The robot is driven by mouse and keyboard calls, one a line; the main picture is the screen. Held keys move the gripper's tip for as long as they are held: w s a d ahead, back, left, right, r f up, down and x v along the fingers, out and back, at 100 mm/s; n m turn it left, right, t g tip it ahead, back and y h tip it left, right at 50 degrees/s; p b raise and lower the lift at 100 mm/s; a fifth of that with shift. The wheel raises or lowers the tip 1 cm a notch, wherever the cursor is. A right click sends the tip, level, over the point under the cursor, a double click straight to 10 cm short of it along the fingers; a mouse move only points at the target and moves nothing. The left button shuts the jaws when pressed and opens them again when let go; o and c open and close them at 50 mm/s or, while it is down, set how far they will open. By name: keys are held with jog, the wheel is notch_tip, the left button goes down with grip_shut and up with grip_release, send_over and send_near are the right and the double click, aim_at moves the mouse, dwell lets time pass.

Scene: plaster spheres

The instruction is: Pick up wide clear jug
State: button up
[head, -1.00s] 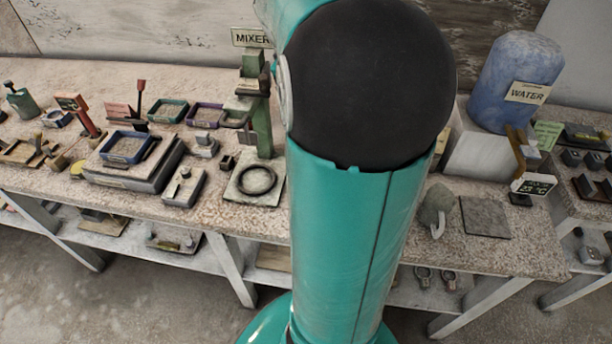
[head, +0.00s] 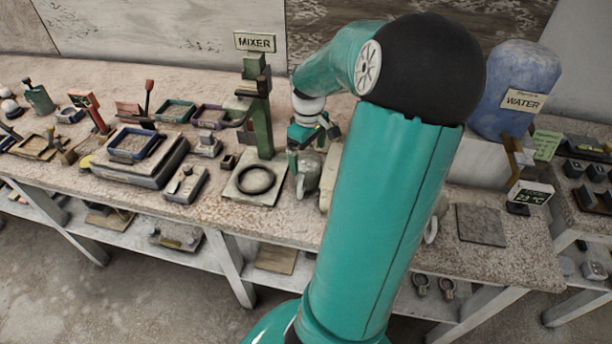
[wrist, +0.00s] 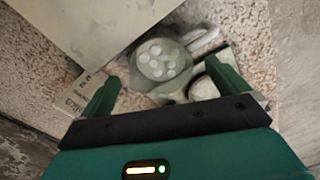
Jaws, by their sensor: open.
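A grey, cloudy jug (head: 307,174) with a handle stands on the bench just right of the mixer, below my gripper (head: 306,148). In the wrist view the jug (wrist: 160,62) is seen from above, with several pale round spots inside and its handle pointing to the upper right. My gripper (wrist: 163,74) is open, its two fingers apart on either side of the view of the jug. I cannot tell whether they touch it. A second pale vessel (wrist: 205,88) sits close by the right finger. My arm hides part of the bench to the right.
The green mixer (head: 260,120) with its base plate and black ring (head: 256,181) stands just left of the jug. A blue water tank (head: 518,80) stands at the back right. A grey square mat (head: 481,225) lies clear at the right. Trays and tools crowd the left.

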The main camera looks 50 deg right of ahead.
aim_at(308, 166)
notch_tip(308, 166, down, 6)
jog(key=shift+r, duration=0.15)
jog(key=c, duration=1.4)
jog(key=shift+o, duration=0.2)
jog(key=shift+r, duration=0.1)
notch_tip(308, 166, up, 18)
jog(key=shift+a, duration=0.1)
